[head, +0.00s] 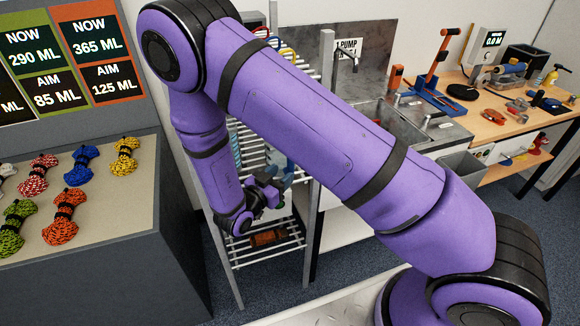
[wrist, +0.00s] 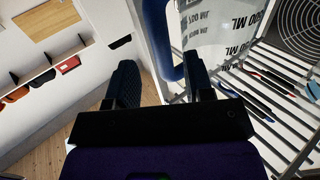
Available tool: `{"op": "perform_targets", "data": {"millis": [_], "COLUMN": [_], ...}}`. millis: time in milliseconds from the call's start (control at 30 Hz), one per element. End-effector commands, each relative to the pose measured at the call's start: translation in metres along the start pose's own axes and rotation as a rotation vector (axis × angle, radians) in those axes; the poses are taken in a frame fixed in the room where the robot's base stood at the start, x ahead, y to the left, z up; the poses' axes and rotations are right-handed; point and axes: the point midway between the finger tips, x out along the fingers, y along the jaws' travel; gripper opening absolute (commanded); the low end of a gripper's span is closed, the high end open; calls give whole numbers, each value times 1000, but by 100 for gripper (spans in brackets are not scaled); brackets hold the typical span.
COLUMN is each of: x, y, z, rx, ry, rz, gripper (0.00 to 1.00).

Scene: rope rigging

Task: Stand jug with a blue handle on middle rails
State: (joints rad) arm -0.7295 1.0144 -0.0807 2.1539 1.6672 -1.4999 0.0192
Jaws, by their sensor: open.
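The jug (wrist: 215,40) is clear with dark ML lettering and stands out at the top of the wrist view. Its blue handle (wrist: 153,35) comes down between the two fingers of my gripper (wrist: 160,85). The fingers are apart, with a gap beside the handle on the left. Pale metal rails (wrist: 285,120) run below and right of the jug; I cannot tell whether its base touches them. In the head view my gripper (head: 268,190) is at the rail rack (head: 309,215), around its middle height. A clear bluish shape beside it, probably the jug, is mostly hidden.
Several dark pens or tools with red and blue marks (wrist: 268,105) lie on the rails right of the jug. A reddish-brown item (head: 268,237) lies on the low shelf. Rope bundles (head: 62,217) lie on the left counter. A sink and workbench (head: 500,125) are to the right.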

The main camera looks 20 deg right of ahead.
Motion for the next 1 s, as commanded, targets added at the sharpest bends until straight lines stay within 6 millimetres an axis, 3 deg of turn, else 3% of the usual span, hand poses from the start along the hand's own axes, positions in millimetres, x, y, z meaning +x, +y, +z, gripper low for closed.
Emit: {"op": "perform_targets", "data": {"millis": [100,333,1000], "x": [-23,-48,-52], "y": [-1,0,0], "z": [0,0,0], "rx": [1,1,0], "ry": [0,0,0], "rz": [-3,-1,0], "gripper": [48,48,48]}}
